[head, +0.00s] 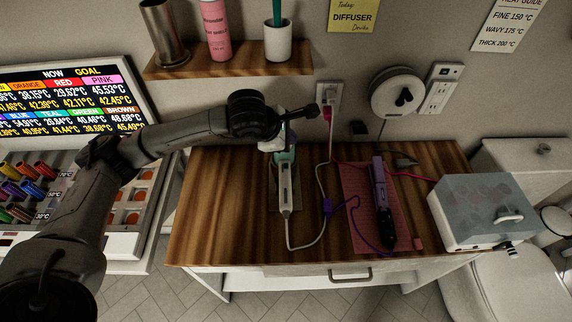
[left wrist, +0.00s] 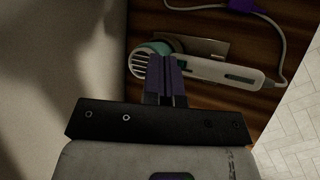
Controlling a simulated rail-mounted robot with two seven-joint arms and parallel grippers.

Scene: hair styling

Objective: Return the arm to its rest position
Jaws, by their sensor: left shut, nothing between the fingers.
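My left arm reaches in from the left, and my left gripper (head: 285,140) is over the back of the wooden counter (head: 230,200). In the left wrist view its fingers (left wrist: 165,70) are together, with nothing between them. A white and teal hair tool (head: 285,192) lies on a small dark plate just below the gripper. In the left wrist view this tool (left wrist: 210,70) lies behind the fingers, which cover part of its teal end. I cannot tell the exact gap between them. My right gripper is not in view.
A purple styling iron (head: 380,200) lies on a pink mat (head: 358,215), with cords around it. A lidded box (head: 480,212) stands at the right. A shelf (head: 220,65) with a cup and a pink bottle hangs above my arm. A display (head: 75,100) stands at the left.

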